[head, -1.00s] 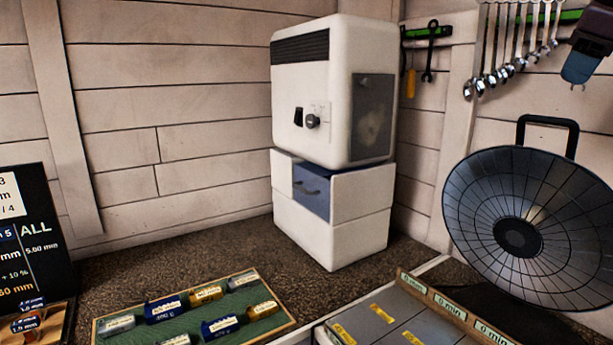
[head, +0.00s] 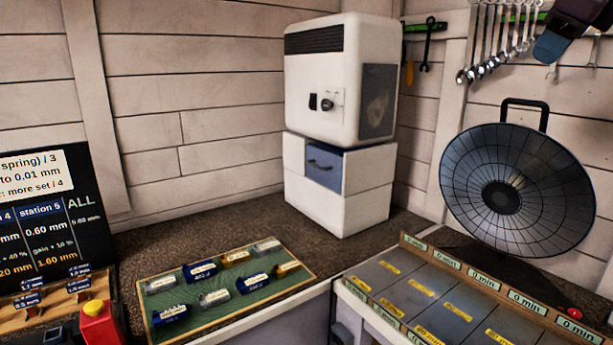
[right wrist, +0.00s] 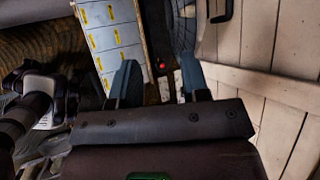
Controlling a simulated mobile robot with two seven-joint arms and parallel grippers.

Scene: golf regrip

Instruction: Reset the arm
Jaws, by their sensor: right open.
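My right gripper shows in the right wrist view (right wrist: 160,85), its two blue-grey fingers spread apart with nothing between them. In the head view part of my right gripper (head: 552,45) shows at the top right corner, raised high before the wall with the hanging wrenches and clear of the worktop. My left gripper is not seen in the head view.
A green tray (head: 226,324) holds several labelled blocks. A white cabinet (head: 338,205) carries a white box unit (head: 314,75). A round dark dish (head: 480,170) stands at right, behind a grey compartment tray (head: 411,297). A red button (head: 97,322) and a black board (head: 45,225) are at left.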

